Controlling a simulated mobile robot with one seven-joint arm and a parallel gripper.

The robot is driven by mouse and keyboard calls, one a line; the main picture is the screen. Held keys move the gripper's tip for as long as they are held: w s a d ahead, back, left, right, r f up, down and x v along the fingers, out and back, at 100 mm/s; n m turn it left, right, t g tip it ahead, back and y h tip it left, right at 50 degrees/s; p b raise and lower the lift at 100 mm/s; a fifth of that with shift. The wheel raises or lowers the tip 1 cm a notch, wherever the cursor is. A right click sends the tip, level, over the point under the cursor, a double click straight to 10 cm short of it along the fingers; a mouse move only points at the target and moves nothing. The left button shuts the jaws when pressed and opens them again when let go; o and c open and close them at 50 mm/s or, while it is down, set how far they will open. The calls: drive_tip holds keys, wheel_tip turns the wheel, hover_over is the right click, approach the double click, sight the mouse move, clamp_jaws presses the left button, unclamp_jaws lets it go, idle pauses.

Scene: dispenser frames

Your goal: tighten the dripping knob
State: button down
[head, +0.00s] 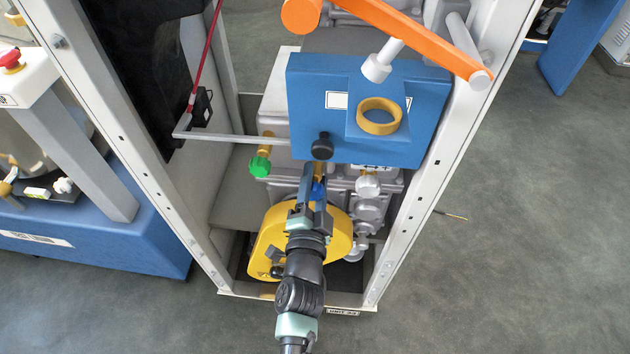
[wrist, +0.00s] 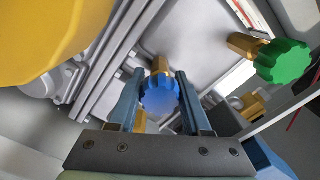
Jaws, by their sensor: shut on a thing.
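A blue knob (wrist: 160,93) on a brass stem sits between the two fingers of my gripper (wrist: 158,100) in the wrist view. My gripper is shut on it, one finger on each side. In the head view my gripper (head: 316,185) reaches into the frame, and a bit of the blue knob (head: 318,190) shows between the fingers. A green knob (wrist: 283,61) on a brass stem is to the right in the wrist view; it also shows in the head view (head: 260,167), left of my gripper. No drip is visible at either knob.
A blue box (head: 420,110) with a yellow ring (head: 379,116) and a black knob (head: 322,147) overhangs just above my gripper. A yellow rounded body (head: 338,235) lies below. Grey frame posts (head: 400,230) stand on both sides. Metal fittings (head: 369,210) are close on the right.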

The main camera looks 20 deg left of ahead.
drive_tip(key=shift+f+m, duration=0.1)
drive_tip(key=shift+m, duration=0.6)
drive_tip(key=shift+c, duration=1.8)
unclamp_jaws()
drive_tip(key=v, duration=1.3)
